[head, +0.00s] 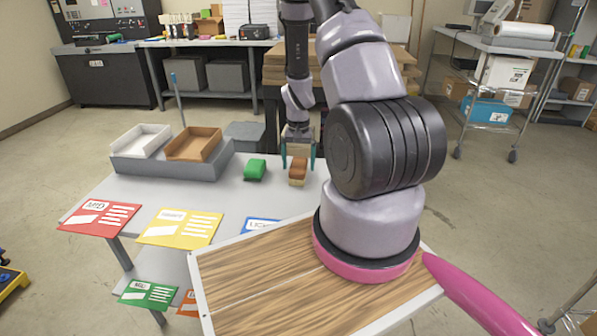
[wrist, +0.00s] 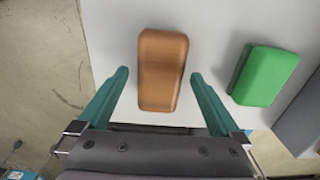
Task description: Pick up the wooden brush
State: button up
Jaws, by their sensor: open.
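The wooden brush (head: 298,170) is a brown, rounded block on the grey table. It lies near the table's far right part in the head view. In the wrist view the brush (wrist: 162,70) lies lengthwise between the two teal fingers, with a gap on each side. My gripper (head: 298,155) is open and points down at the brush. In the wrist view the fingertips of my gripper (wrist: 159,74) flank its lower half without visible contact. The brush's underside is hidden.
A green block (head: 255,169) lies close to the left of the brush in the head view. A grey tray (head: 165,170) with a white box (head: 142,140) and a brown box (head: 194,144) stands further left. Coloured cards, such as a yellow one (head: 180,227), lie along the table's near edge.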

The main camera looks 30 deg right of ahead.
aim_at(299, 164)
jog(key=shift+f, duration=0.5)
jog(key=c, duration=1.5)
jog(key=shift+o, duration=0.2)
notch_tip(299, 164, up, 10)
jog(key=shift+r, duration=0.1)
